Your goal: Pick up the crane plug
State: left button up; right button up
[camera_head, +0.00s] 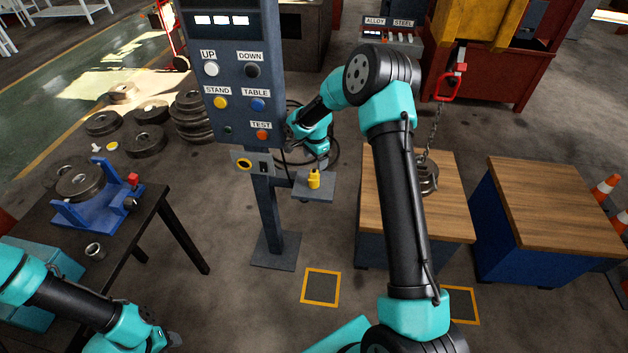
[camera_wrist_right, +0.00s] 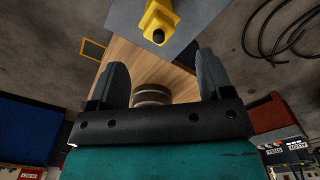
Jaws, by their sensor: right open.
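The crane plug, a small yellow block-like piece (camera_head: 314,179), stands on a grey shelf (camera_head: 327,191) fixed to the control post. In the right wrist view the plug (camera_wrist_right: 158,22) shows at the top edge with a dark round end, partly cut off. My right gripper (camera_head: 322,162) is just above and behind the plug in the head view. In the right wrist view its two fingers (camera_wrist_right: 164,80) are spread apart and empty, with the plug beyond them. My left gripper (camera_head: 172,338) is low at the left, away from the plug, its fingers unclear.
The control panel (camera_head: 232,75) stands left of my right wrist. A black cable (camera_wrist_right: 280,28) lies coiled on the floor. A wooden-topped blue cabinet (camera_head: 385,220) stands to the right, with a chain-hung weight (camera_head: 427,178). A dark table (camera_head: 130,225) holds a blue fixture.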

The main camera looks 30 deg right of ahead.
aim_at(314, 177)
notch_tip(314, 177, down, 4)
jog(key=shift+f, duration=0.25)
jog(key=shift+a+f, duration=0.2)
jog(key=shift+f, duration=1.1)
jog(key=shift+a+f, duration=0.15)
jog(key=shift+f, duration=1.1)
jog(key=c, duration=1)
jog(key=shift+c, duration=0.2)
